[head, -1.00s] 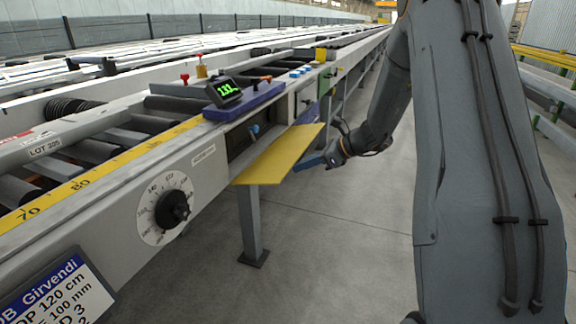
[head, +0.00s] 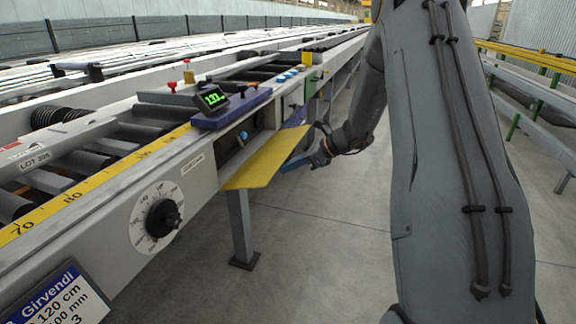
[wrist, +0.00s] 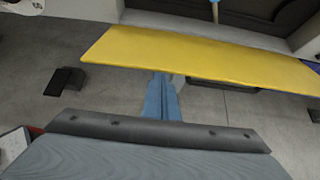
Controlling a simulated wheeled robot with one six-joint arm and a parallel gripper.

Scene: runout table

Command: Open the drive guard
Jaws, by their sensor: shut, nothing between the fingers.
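The drive guard is a yellow panel (head: 266,163) on the side of the grey table frame. It is swung out and slopes down from the frame, with a dark opening (head: 236,147) showing above it. A blue knob (head: 243,136) shows in the opening. My gripper (head: 288,166) is at the panel's outer edge, its blue fingers closed and empty. In the wrist view the fingers (wrist: 161,98) point at the near edge of the yellow panel (wrist: 195,58). Their tips meet or pass under that edge; I cannot tell if they touch.
A black dial (head: 162,218) sticks out of the frame left of the panel. A green-lit display (head: 214,98) stands on top. A table leg (head: 240,228) stands below the panel. The grey floor (head: 330,245) is clear. Another rail (head: 530,100) stands at right.

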